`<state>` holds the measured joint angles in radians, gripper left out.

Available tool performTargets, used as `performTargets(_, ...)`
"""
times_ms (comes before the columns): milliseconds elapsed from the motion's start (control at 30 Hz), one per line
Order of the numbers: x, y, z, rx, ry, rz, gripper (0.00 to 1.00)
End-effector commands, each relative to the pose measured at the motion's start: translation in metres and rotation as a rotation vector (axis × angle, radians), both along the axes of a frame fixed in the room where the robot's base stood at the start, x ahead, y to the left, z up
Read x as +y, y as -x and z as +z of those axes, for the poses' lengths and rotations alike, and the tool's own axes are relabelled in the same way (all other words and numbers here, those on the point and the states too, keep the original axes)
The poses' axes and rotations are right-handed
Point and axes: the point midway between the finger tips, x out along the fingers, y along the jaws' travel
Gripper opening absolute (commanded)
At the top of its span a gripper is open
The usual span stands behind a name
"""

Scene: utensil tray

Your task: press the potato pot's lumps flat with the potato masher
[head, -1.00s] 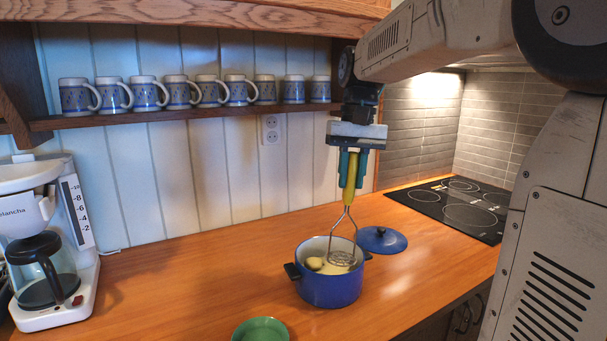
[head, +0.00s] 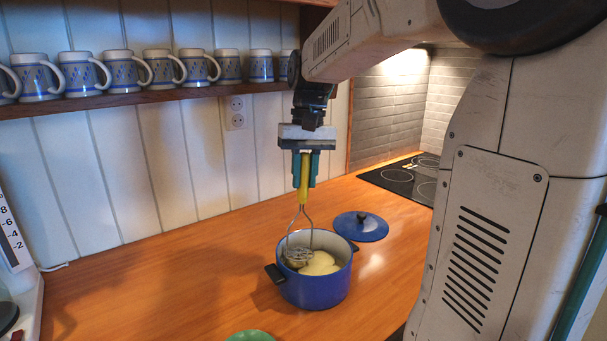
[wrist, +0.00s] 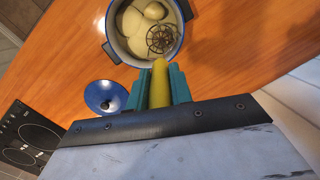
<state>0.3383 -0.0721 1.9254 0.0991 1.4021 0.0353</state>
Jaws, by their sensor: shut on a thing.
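The blue pot (head: 318,291) with a white inside stands on the wooden counter. Pale yellow potato (head: 321,264) lies in it; the wrist view shows a raised rounded lump (wrist: 154,11) and broader, paler pieces. My gripper (head: 305,178) is shut on the yellow handle of the potato masher (head: 303,190), held upright above the pot. The masher's round wire head (head: 297,256) is inside the pot, at its left side in the head view. The wire head also shows in the wrist view (wrist: 161,39). I cannot tell whether it touches the potato under it.
The blue lid (head: 361,227) lies on the counter behind and right of the pot. A green dish (head: 250,337) is cut off at the bottom edge. A black cooktop (head: 401,180) is at the back right. Mugs (head: 158,67) line a shelf. Counter left of the pot is clear.

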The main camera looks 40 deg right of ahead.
Motion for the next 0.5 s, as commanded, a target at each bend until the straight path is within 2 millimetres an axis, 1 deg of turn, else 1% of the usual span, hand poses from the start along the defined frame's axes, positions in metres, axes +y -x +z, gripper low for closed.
performTargets(233, -0.0003, 0.0002, -0.0003, 0.000, 0.000, -0.001, 0.00)
performTargets(500, -0.0002, 0.0002, -0.0082, 0.001, 0.000, -0.001, 0.00)
